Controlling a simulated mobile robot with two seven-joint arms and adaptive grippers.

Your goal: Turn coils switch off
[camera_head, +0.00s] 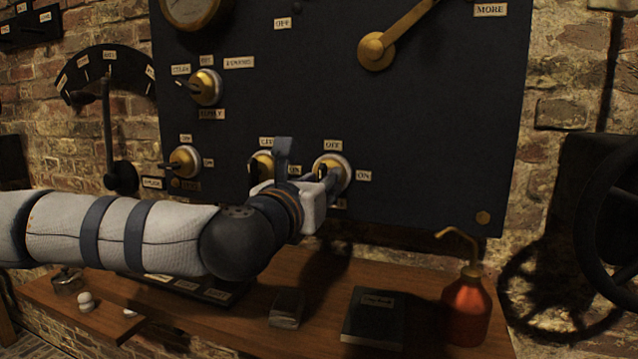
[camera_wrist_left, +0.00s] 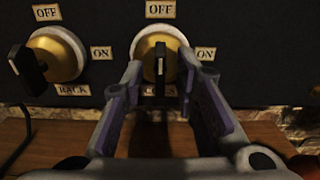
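The coils switch (camera_wrist_left: 149,43) is a round brass knob with a black handle on the dark panel. OFF is above it, ON is to its right, and a partly hidden label is below. Its handle (camera_wrist_left: 160,62) looks upright in the left wrist view, in line with OFF. In the head view the switch (camera_head: 343,166) is partly behind my gripper. My left gripper (camera_wrist_left: 160,80) is open, with one finger on each side of the handle and visible gaps. In the head view, the left gripper (camera_head: 305,172) is in front of the panel. My right gripper is out of view.
The rack switch (camera_wrist_left: 58,55) is close on the left. More switches, such as a brass one (camera_head: 207,87), are on the panel (camera_head: 440,130). Below, the wooden shelf (camera_head: 270,335) holds a dark book (camera_head: 374,318) and a red oil can (camera_head: 467,308). A dark wheel (camera_head: 608,215) is far right.

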